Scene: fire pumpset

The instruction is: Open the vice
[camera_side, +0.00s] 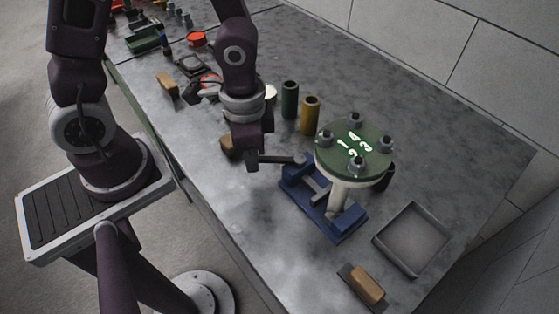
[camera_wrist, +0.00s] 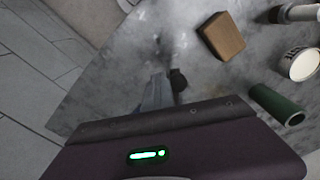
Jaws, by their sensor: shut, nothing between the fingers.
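The blue vice (camera_side: 352,218) stands on the grey bench in the side view. A pale stem under a round green flange (camera_side: 352,143) marked with white figures rises from the vice. A dark bar (camera_side: 278,158) runs sideways above the vice's left end; I cannot tell if it is the vice's handle. My gripper (camera_side: 252,162) is low over the bench, left of the vice, at the bar's left end. Its shut, empty fingers (camera_wrist: 156,88) show in the wrist view, beside a small dark round knob (camera_wrist: 178,80). Contact between fingers and bar cannot be told.
A green cylinder (camera_side: 289,100) and a yellow one (camera_side: 310,116) stand behind my gripper. A wooden block (camera_side: 228,147) lies close to its left. A grey open tray (camera_side: 408,270) and another wooden block (camera_side: 367,285) lie at right. Small objects crowd the far end.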

